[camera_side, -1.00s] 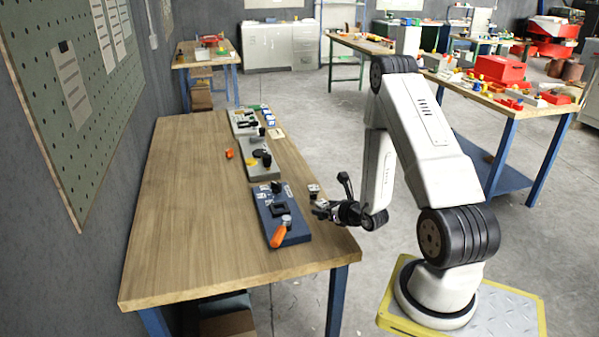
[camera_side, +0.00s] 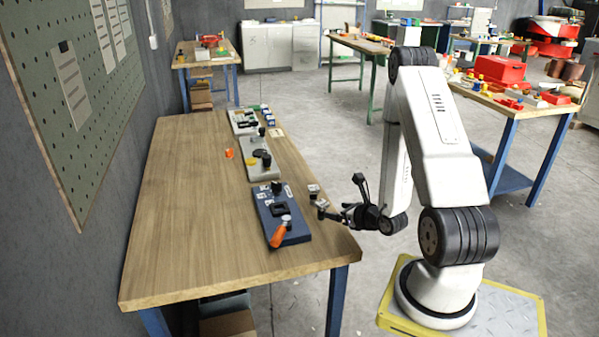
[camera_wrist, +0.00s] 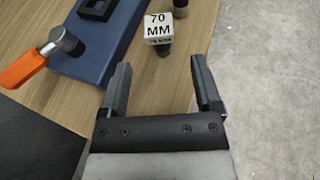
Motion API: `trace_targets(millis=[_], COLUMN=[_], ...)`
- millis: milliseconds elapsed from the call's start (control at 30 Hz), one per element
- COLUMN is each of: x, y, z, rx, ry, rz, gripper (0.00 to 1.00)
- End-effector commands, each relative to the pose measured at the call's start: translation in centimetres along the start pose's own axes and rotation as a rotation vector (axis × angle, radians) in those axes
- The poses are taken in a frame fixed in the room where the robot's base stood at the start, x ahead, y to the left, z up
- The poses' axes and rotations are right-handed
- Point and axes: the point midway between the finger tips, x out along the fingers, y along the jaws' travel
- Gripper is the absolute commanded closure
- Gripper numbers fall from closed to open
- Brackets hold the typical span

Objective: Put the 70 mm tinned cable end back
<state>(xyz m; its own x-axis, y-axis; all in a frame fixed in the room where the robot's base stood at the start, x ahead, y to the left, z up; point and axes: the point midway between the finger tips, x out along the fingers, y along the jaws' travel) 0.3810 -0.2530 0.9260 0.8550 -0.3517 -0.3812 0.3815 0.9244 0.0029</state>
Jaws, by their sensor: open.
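A white cube marked "70 MM" (camera_wrist: 158,26) stands near the table's right edge on a dark, greenish lower part. It shows small in the side view (camera_side: 322,203). I take it for the 70 mm cable end; its metal part is not clear. My gripper (camera_wrist: 162,78) is open and empty. Its two fingers point towards the cube and stop short of it, with bare wood between them. In the side view my gripper (camera_side: 338,214) is at the table's right edge, just right of the cube.
A second small piece (camera_wrist: 181,8) stands just beyond the cube. A blue board (camera_side: 270,205) with a black square frame and an orange-handled lever (camera_side: 279,234) lies to the left. Grey boards (camera_side: 258,168) lie farther back.

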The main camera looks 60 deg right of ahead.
Motion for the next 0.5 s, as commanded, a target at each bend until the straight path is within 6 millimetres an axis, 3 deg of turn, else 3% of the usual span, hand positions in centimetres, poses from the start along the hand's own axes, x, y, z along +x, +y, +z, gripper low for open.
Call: trace_targets(millis=[267, 367, 500], x=[0.1, 0.3, 0.4], y=[0.7, 2.0, 5.2], z=[0.3, 0.7, 1.8], rx=[-0.012, -0.037, -0.105], ry=[0.0, 0.001, 0.006], rz=[0.03, 0.09, 0.24], gripper=[0.18, 0.18, 0.18])
